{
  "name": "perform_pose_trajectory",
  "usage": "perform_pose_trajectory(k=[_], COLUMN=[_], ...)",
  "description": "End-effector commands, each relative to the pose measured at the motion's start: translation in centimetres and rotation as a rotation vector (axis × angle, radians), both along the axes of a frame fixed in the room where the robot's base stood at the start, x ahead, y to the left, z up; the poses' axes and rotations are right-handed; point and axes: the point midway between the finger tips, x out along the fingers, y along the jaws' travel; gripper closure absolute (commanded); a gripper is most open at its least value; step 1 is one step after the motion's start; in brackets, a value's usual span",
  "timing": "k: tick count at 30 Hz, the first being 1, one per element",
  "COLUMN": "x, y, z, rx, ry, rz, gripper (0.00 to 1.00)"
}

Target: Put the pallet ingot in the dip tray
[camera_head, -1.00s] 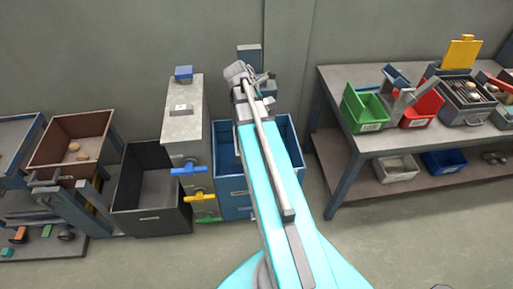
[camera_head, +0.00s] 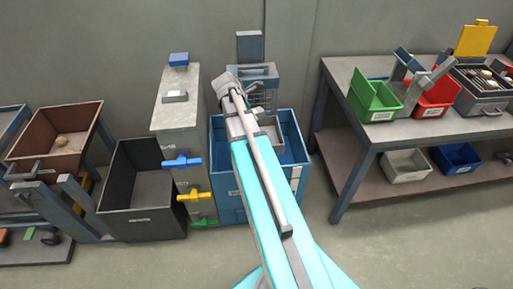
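The end of my arm with my gripper (camera_head: 226,82) is above the blue bin and beside the grey cabinet. Its fingers are turned away, so I cannot see whether it is open or shut, or whether it holds anything. A low pallet-like platform (camera_head: 40,252) is cut off at the lower left. I cannot tell whether either is the pallet ingot. No container here can be clearly identified as the dip tray.
A brown bin (camera_head: 88,120) holding a tan lump, a black bin (camera_head: 115,205), the grey cabinet (camera_head: 180,110) with coloured handles and the blue bin (camera_head: 222,180) line the wall. A workbench (camera_head: 400,132) with green and red bins stands right. Floor in front is clear.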

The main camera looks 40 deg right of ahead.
Motion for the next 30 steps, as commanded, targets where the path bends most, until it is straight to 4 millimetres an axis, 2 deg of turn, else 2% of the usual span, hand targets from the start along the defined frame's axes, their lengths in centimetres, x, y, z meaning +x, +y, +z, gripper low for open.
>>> perform_pose_trajectory(k=[1,18,24,30], x=[0.3,2.9,3.7,4.0], y=[0.1,1.5,1.9,2.2], z=[-1.7,-10.8,-13.2,-14.2], rx=[-0.001,-0.001,-0.001,-0.001], ry=[0.0,0.0,0.0,0.0], rz=[0.002,0.022,0.029,0.032], gripper=[0.99,0.99,0.99,0.99])
